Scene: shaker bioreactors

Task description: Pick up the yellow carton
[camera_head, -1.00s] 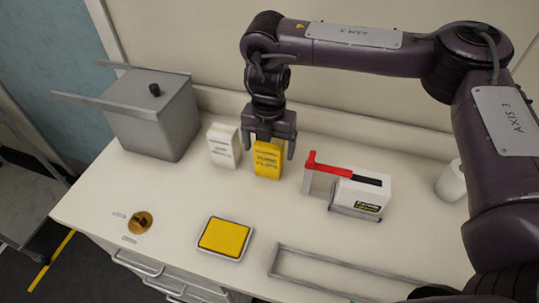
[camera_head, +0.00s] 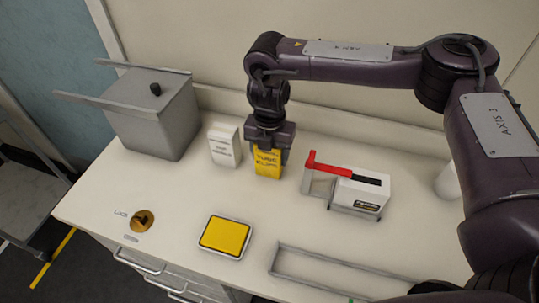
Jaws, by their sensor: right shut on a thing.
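The yellow carton (camera_head: 267,165) stands upright on the white bench, between a white carton and a white device with a red lever. My right gripper (camera_head: 267,150) comes down over it from above and is shut on its upper part. The gripper hides the carton's top. I cannot see a gap between the carton and the bench. My left gripper is not in view.
The white carton (camera_head: 224,146) stands close on the left. The white device with the red lever (camera_head: 359,193) is on the right. A grey lidded bin (camera_head: 150,122) stands at the back left. A yellow pad (camera_head: 225,236) and a metal frame (camera_head: 330,273) lie in front.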

